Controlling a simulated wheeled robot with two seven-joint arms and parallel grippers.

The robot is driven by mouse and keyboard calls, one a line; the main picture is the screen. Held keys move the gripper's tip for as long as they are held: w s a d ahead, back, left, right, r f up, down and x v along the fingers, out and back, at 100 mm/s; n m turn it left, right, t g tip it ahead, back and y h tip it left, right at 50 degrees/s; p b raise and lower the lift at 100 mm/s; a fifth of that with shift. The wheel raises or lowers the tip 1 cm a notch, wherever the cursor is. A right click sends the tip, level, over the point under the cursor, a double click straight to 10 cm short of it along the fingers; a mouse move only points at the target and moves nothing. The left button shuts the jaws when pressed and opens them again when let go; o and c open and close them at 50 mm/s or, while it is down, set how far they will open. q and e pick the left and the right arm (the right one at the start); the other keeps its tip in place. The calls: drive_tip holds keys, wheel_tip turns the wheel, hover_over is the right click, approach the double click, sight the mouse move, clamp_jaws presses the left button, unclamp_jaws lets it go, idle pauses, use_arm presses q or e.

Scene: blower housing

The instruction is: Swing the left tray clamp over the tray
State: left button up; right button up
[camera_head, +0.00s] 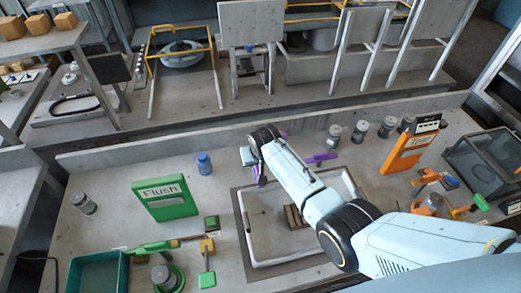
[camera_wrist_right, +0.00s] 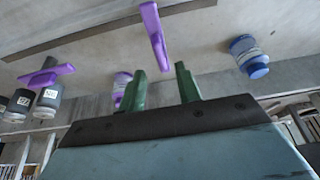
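The left clamp is a purple handle (camera_head: 261,175) near the back left corner of the pale-framed tray (camera_head: 243,222). In the right wrist view the purple handle (camera_wrist_right: 154,28) points toward the gap between my fingers, apart from them. The right clamp (camera_head: 320,158), also purple, stands behind the tray and shows at the left of the wrist view (camera_wrist_right: 45,76). My right gripper (camera_wrist_right: 161,80) is open and empty, its two green fingers apart. In the head view it (camera_head: 248,157) is close to the left clamp, and my arm crosses over the tray. My left gripper is not in view.
A blue bottle (camera_head: 204,163) stands left of the right gripper. A green Flush sign (camera_head: 165,200) is farther left, an orange sign (camera_head: 405,150) to the right. Several grey jars (camera_head: 360,131) line the back. A low wall (camera_head: 150,148) runs behind the table.

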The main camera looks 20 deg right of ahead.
drive_tip(key=p+v, duration=0.1)
drive_tip(key=v, duration=0.6)
drive_tip(key=shift+r, duration=0.2)
drive_tip(key=shift+s, duration=0.25)
